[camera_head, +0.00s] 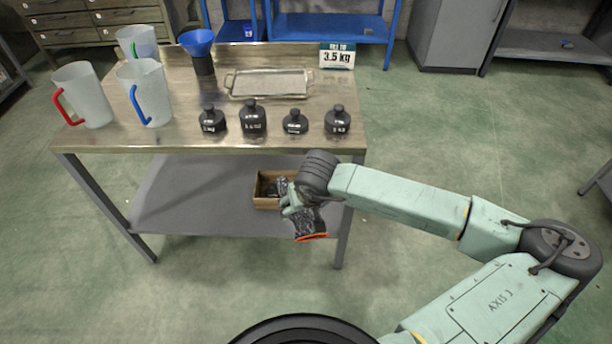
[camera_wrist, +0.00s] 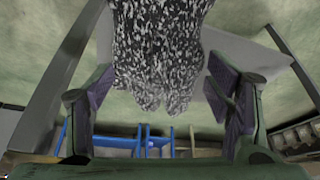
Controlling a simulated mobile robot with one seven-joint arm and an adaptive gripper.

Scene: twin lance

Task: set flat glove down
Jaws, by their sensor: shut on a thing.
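A grey speckled glove (camera_head: 308,220) with an orange cuff edge hangs from my gripper (camera_head: 291,200) in the head view, in front of the table's lower shelf. In the wrist view the glove (camera_wrist: 160,50) fills the upper middle, its fingers hanging between the two finger pads of my gripper (camera_wrist: 168,105). The pads stand well apart at the glove's sides. The gripper's hold on the glove is partly hidden in the head view by my wrist.
A workbench (camera_head: 180,139) bears jugs, a blue funnel (camera_head: 198,43), a metal tray (camera_head: 268,84), several black weights and a "3.5 kg" sign (camera_head: 337,56). A cardboard box (camera_head: 267,203) with dark contents sits on the lower shelf (camera_head: 190,200) behind the glove. Shelf space left of the box is clear.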

